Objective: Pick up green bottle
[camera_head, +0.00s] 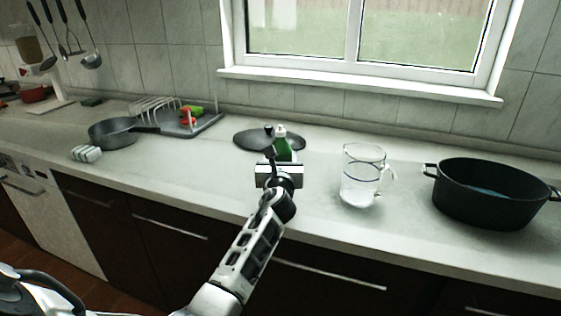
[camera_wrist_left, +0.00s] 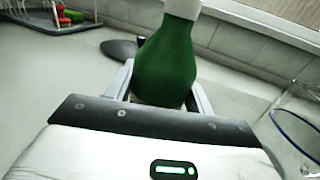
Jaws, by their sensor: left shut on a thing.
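The green bottle (camera_head: 282,148) has a white cap and stands out just beyond my left gripper in the head view. In the left wrist view the bottle (camera_wrist_left: 170,62) fills the space between the two fingers. My left gripper (camera_head: 278,160) is shut on the bottle; its fingers (camera_wrist_left: 160,92) lie on either side of the green body. The gripper hides the bottle's lower part in the head view, so I cannot tell whether its base touches the counter. My right gripper is not in view.
A glass jug (camera_head: 361,178) stands right of the gripper, and a large black pot (camera_head: 490,197) farther right. A dark lid (camera_head: 250,139) lies behind the bottle. A grey pan (camera_head: 112,134) and a dish rack (camera_head: 205,122) are left. The front counter left of the arm is clear.

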